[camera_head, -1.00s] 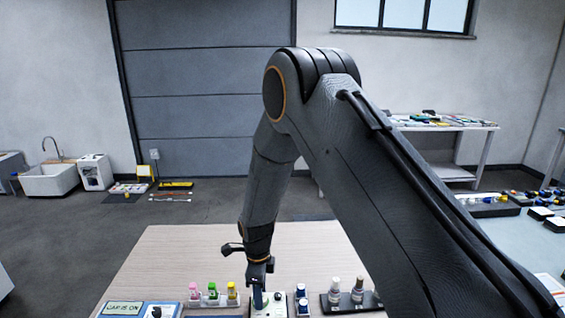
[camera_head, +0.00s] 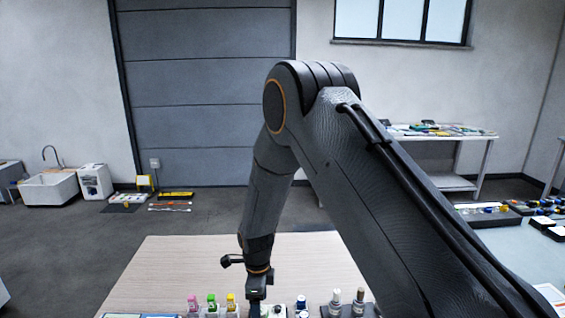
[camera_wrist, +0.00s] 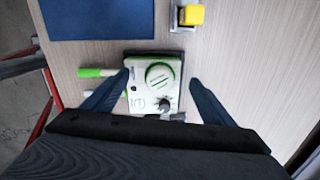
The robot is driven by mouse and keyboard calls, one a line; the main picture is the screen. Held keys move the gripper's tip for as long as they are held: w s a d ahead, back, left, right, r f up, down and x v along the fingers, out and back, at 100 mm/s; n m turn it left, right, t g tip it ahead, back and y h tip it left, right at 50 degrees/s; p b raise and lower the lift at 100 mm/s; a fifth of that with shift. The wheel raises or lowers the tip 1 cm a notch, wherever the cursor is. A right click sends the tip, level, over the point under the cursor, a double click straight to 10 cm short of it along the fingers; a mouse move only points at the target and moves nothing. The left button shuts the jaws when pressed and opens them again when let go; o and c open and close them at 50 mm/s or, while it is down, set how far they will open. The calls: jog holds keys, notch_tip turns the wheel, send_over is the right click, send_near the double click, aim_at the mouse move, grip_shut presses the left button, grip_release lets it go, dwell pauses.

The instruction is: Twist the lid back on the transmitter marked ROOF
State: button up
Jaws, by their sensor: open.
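In the wrist view, a white box with green edges (camera_wrist: 147,72) lies on the table between my open fingers. It looks like a transmitter; no ROOF marking can be read. A round white-and-green cap or lid (camera_wrist: 160,75) sits on its face, with a small dark knob (camera_wrist: 163,104) below. I cannot tell whether the round part is fastened. My gripper (camera_wrist: 158,79) is open and empty, one blue finger on each side of the box. In the head view my gripper (camera_head: 257,291) points down at the table's near edge, partly hiding what is under it.
Pink, green and yellow capped bottles (camera_head: 212,302) stand left of my gripper; pale-topped bottles (camera_head: 359,297) stand right. In the wrist view are a green-ended stick (camera_wrist: 95,72), a blue mat (camera_wrist: 95,18) and a yellow-topped block (camera_wrist: 191,15). The tabletop (camera_head: 185,262) behind is clear.

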jog(key=shift+r+p, duration=0.45)
jog(key=shift+r, duration=0.2)
dwell(0.4)
jog(key=shift+r+p, duration=1.75)
jog(key=shift+r, duration=1.25)
jog(key=shift+d, duration=0.1)
jog(key=s+d+r+n+b, duration=0.2)
jog(key=d+r+n, duration=0.2)
jog(key=d, duration=0.3)
jog(key=s+d+r+n+b, duration=0.2)
jog(key=d+r+n, duration=0.15)
jog(key=d, duration=0.25)
jog(key=s+d+r+n+b, duration=0.1)
jog(key=s+d+n+b, duration=0.1)
jog(key=s+d+n, duration=0.3)
jog(key=s+d+r+n+t+b, duration=0.1)
jog(key=s+d+n+b, duration=0.1)
jog(key=s+d+n, duration=0.4)
jog(key=shift+s+d+r+b, duration=0.25)
jog(key=shift+s+d+b, duration=0.15)
jog(key=shift+s+d, duration=0.6)
jog(key=shift+c, duration=0.3)
